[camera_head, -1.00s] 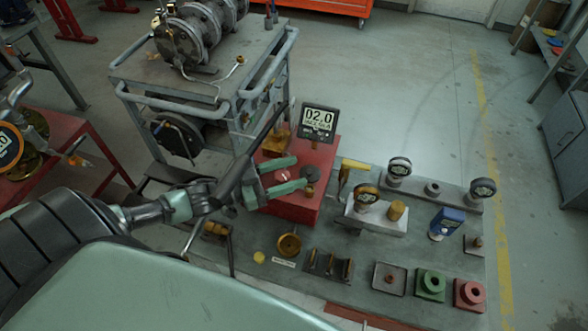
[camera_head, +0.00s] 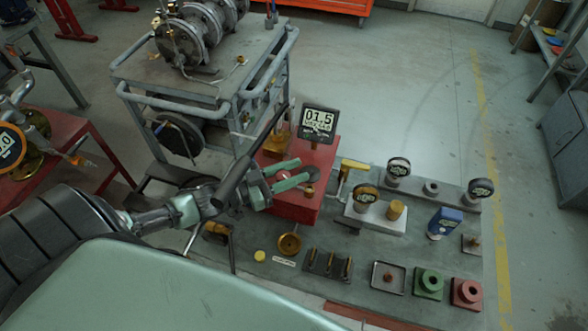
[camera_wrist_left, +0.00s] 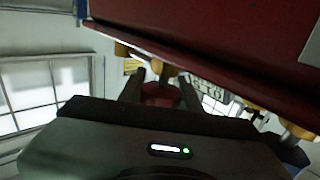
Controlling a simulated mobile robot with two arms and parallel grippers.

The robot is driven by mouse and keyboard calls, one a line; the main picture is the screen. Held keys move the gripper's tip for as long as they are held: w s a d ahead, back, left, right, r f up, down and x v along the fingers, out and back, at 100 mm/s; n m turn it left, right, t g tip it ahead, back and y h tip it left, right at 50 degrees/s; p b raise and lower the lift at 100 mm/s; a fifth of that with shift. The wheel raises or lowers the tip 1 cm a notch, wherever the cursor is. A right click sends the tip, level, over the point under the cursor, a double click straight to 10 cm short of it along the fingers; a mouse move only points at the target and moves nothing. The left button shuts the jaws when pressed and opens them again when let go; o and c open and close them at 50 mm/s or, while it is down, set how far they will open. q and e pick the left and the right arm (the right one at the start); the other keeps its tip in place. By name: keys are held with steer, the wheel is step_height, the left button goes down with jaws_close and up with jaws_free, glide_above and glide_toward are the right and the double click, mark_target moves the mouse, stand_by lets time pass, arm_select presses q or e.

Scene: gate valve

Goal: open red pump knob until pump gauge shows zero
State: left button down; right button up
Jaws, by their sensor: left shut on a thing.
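The red pump box (camera_head: 318,190) stands on the grey bench with its digital gauge (camera_head: 318,119) on top, reading 01.5. My left gripper (camera_head: 296,172) is at the box's top, its two green fingers on either side of the small red knob (camera_head: 283,176). It is shut on the knob. In the left wrist view the red knob (camera_wrist_left: 160,95) shows between the dark fingers, partly hidden by the gripper body. My right gripper is in neither view.
A yellow-handled valve (camera_head: 352,165) and several small gauges stand right of the box. Small fittings and trays, including a green block (camera_head: 429,283), lie along the bench front. A grey cart (camera_head: 190,90) with machinery stands behind. Open floor lies at the right.

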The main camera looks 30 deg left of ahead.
arm_select(q)
steer(key=n+y+p, duration=0.1)
steer(key=n+t+y+p, duration=0.2)
steer(key=shift+w+a+r+y, duration=0.2)
steer(key=shift+a+y, duration=0.1)
steer(key=shift+y, duration=0.1)
steer(key=y, duration=0.1)
steer(key=n+y+p, duration=0.1)
steer(key=n+y, duration=0.1)
steer(key=shift+a+f+t+p, duration=0.1)
steer(key=shift+a+t+p, duration=0.15)
steer(key=shift+t+p, duration=0.15)
steer(key=shift+a+f+n+y+p, duration=0.15)
steer(key=shift+n+y, duration=0.25)
steer(key=shift+y, duration=0.25)
steer(key=shift+a+r+n+y+p, duration=0.15)
steer(key=shift+n+y, duration=0.25)
steer(key=shift+y, duration=0.25)
steer(key=shift+f+y, duration=0.1)
steer(key=shift+y, duration=0.2)
steer(key=c, duration=1)
jaws_free()
